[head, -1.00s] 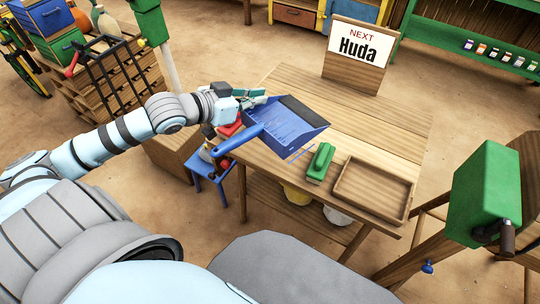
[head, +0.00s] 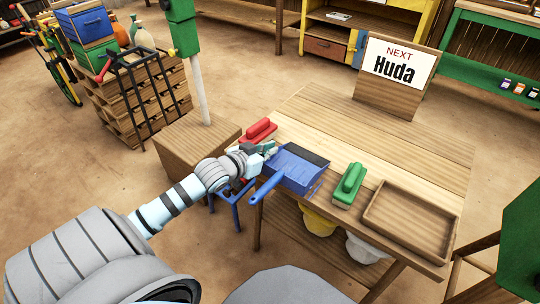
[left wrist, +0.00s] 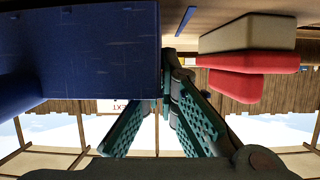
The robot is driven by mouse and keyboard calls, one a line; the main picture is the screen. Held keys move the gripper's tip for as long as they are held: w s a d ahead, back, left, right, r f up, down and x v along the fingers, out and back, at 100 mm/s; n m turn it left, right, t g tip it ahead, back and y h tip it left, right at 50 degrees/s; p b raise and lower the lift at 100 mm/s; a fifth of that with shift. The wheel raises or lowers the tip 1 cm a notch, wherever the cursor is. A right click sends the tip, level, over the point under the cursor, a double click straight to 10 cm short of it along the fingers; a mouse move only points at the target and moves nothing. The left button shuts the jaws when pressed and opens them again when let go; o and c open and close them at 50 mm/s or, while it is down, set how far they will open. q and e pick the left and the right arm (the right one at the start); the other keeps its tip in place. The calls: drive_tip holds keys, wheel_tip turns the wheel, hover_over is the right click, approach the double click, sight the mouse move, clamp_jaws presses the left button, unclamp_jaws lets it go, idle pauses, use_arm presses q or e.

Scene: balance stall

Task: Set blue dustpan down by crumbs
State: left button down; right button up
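The blue dustpan (head: 296,172) is at the left part of the wooden table (head: 400,135), its handle pointing toward me past the front edge. It looks level and at or just above the tabletop; I cannot tell if it touches. My left gripper (head: 268,149) is at its far left corner. In the left wrist view the dustpan (left wrist: 85,55) fills the upper left, and the teal fingers (left wrist: 163,98) lie either side of its edge, apparently gripping it. The dustpan hides one fingertip. I cannot make out any crumbs. My right gripper is out of view.
A red brush (head: 258,131) lies beyond the gripper; it also shows in the left wrist view (left wrist: 240,65). A green brush (head: 349,184) is right of the dustpan, then a wooden tray (head: 412,247). The table's middle is clear.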

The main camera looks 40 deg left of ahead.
use_arm(q)
drive_tip(key=shift+f, duration=0.45)
drive_tip(key=shift+r, duration=0.1)
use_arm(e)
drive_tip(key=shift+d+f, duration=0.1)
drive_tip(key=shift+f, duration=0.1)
use_arm(q)
drive_tip(key=c, duration=2.3)
unclamp_jaws()
drive_tip(key=o, duration=0.5)
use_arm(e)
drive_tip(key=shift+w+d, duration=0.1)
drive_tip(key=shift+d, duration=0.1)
use_arm(q)
drive_tip(key=shift+r, duration=0.1)
drive_tip(key=p+v, duration=1)
drive_tip(key=v, duration=0.2)
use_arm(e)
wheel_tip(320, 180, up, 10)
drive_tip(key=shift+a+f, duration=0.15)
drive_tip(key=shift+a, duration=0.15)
